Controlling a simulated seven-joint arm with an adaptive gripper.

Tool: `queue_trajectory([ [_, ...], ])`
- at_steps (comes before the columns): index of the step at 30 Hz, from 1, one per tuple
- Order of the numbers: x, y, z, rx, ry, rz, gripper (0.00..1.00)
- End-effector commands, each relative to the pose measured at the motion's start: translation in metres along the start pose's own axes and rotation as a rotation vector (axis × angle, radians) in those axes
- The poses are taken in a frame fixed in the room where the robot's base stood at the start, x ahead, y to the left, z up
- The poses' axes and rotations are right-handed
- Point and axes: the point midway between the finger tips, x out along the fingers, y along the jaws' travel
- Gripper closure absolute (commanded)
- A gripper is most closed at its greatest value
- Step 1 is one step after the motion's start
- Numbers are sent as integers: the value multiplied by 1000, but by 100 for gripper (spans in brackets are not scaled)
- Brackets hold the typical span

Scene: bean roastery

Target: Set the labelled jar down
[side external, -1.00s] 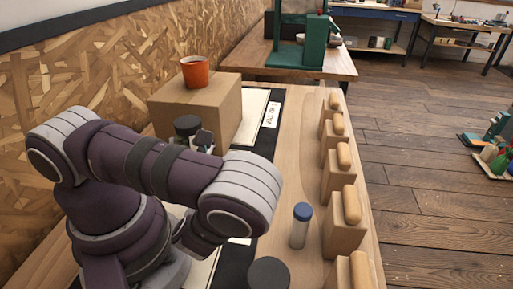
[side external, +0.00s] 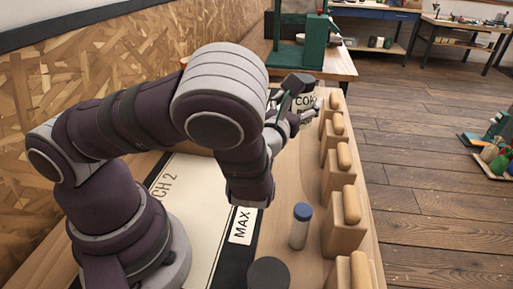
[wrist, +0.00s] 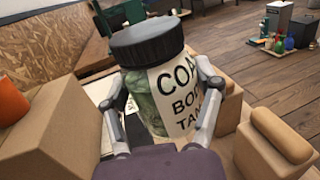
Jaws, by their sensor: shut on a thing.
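The labelled jar (wrist: 165,88) has a black lid, clear greenish sides and a white label with black letters that begin "COA". It fills the middle of the wrist view, slightly tilted there. My gripper (wrist: 160,118) is shut on it, with one finger on each side. In the side view, my gripper (side external: 296,108) is over the right part of the table, near the row of wooden blocks. Only part of the jar's label (side external: 305,101) shows there behind the fingers. I cannot tell whether the jar's base touches the table.
Several wooden blocks (side external: 338,240) with rounded tops line the table's right edge. A blue-capped vial (side external: 299,228) and a dark round object (side external: 268,273) stand nearer. A cardboard box (wrist: 55,125) with an orange pot (wrist: 10,100) is left of the jar. A "MAX" card (side external: 241,225) lies on the black strip.

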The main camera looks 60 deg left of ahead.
Motion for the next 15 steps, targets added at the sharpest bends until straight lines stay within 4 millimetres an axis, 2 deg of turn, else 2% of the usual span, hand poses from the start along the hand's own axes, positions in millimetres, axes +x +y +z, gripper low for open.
queue_trajectory([
  [9, 73, 26, -42, 2, 0, -15, 75],
  [15, 98, 42, -63, 2, 3, -42, 75],
])
